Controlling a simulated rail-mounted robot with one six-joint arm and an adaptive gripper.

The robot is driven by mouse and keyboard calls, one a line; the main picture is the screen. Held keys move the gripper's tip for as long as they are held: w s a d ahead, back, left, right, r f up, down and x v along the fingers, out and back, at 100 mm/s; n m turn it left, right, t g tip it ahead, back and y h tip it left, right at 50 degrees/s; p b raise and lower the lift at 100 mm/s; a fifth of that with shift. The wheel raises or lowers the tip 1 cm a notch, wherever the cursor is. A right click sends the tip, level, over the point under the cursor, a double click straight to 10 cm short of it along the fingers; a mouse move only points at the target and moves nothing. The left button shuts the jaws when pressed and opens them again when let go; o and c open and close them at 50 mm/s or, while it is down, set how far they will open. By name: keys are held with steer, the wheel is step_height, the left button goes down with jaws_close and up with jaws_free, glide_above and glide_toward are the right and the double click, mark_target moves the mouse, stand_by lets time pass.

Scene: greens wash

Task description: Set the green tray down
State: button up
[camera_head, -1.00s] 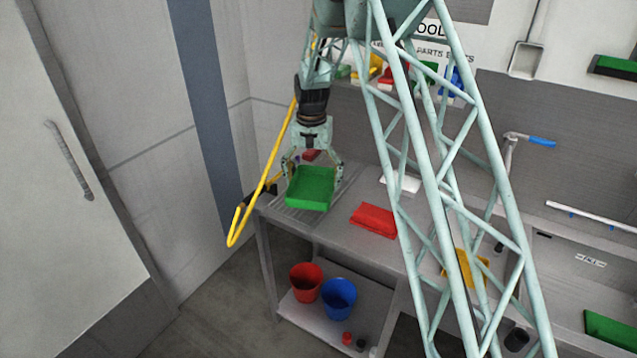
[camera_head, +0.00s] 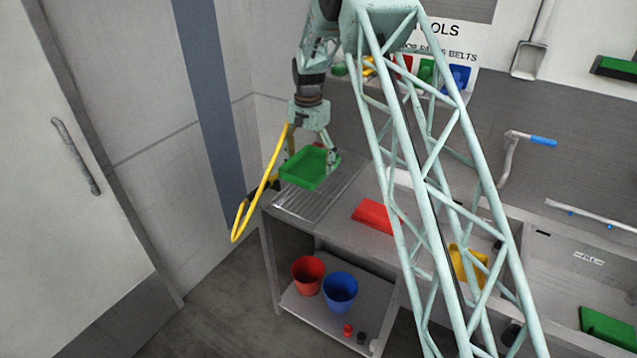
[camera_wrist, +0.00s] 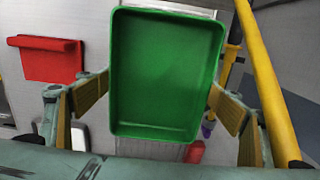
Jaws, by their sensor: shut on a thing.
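The green tray (camera_head: 309,168) is held in my gripper (camera_head: 309,157), above the ribbed drainboard (camera_head: 315,200) at the left end of the steel counter. In the head view it appears slightly tilted, open side up. In the wrist view the tray (camera_wrist: 166,75) fills the middle, empty, with the pads of my gripper (camera_wrist: 160,95) at its left and right sides. The gripper is shut on it. The gap between the tray's underside and the drainboard cannot be judged exactly.
Red (camera_head: 307,274) and blue (camera_head: 340,291) buckets sit on the lower shelf. The ribbed drainboard below looks clear.

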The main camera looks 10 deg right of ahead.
mark_target(310, 170)
steer(key=shift+f, duration=3.1)
steer(key=shift+f+p, duration=0.3)
steer(key=shift+f, duration=1.55)
steer(key=shift+f, duration=0.1)
steer(key=o, duration=0.5)
steer(key=shift+f, duration=0.1)
steer(key=shift+c, duration=0.2)
steer(key=o, duration=0.4)
steer(key=shift+r, duration=0.25)
